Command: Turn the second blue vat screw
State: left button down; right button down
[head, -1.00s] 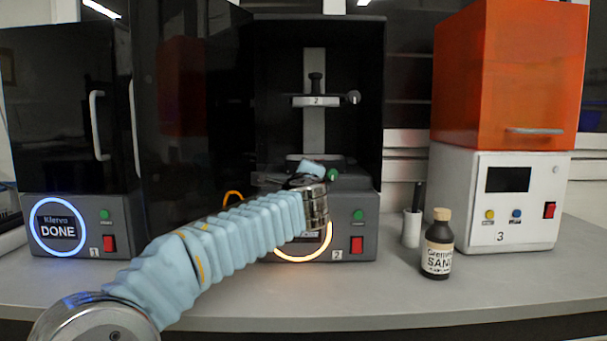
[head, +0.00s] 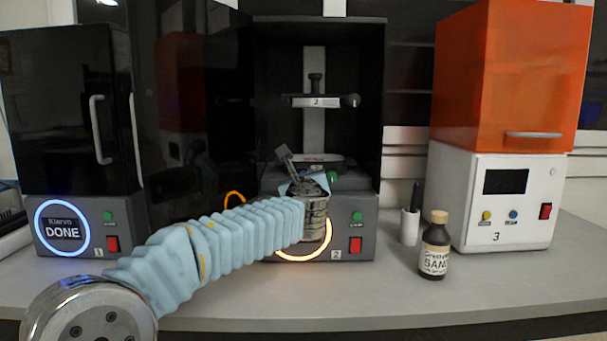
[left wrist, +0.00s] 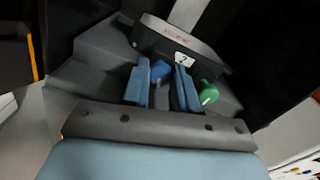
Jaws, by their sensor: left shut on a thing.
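The vat (left wrist: 192,44), dark with a label 2, sits in the open middle machine (head: 370,110); part of it shows in the head view (head: 330,160). A blue vat screw (left wrist: 160,70) is at its front edge, between the two light-blue fingers of my left gripper (left wrist: 162,78). The gripper is shut on this screw. In the head view my left gripper (head: 290,166) is at the front of the vat, fingers tilted, and hides the blue screw. A green screw (left wrist: 208,93) is just right of the fingers, also seen in the head view (head: 332,177). My right gripper is not in view.
Above the vat hangs the build platform (head: 312,101). A closed black machine (head: 70,110) marked 1 stands left, an orange-topped machine (head: 510,80) marked 3 right. A dark bottle (head: 435,245) and a white holder (head: 410,227) stand on the counter (head: 390,300).

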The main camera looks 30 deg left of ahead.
pick_arm(q)
jog(key=shift+f+m+p, duration=0.1)
jog(key=shift+m+p, duration=0.2)
jog(key=shift+m, duration=0.5)
jog(key=shift+f, duration=0.1)
jog(key=c, duration=0.9)
grip_release()
jog(key=b+v, duration=0.2)
jog(key=v, duration=1.2)
jog(key=shift+a, duration=0.15)
